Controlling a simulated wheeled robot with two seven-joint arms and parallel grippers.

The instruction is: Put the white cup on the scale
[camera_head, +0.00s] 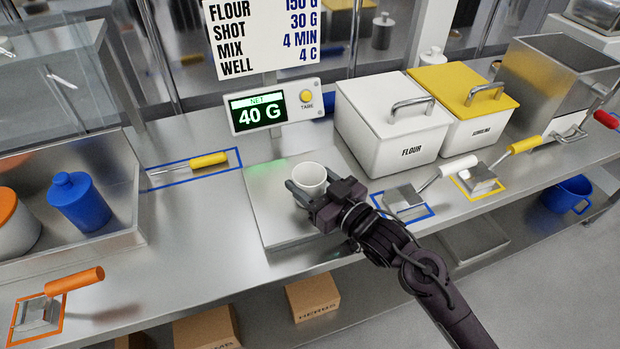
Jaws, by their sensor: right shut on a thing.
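The white cup (310,177) stands upright over the middle of the scale's metal plate (282,233). My right gripper (306,195) reaches in from the lower right and is shut on the cup, with its fingers around the cup's sides. The gripper hides the cup's lower part, so I cannot see clearly whether its base touches the plate. My left gripper is not in view.
A white flour bin (393,125) and a yellow-lidded bin (463,100) stand right of the scale. A blue bottle (79,203) is at left.

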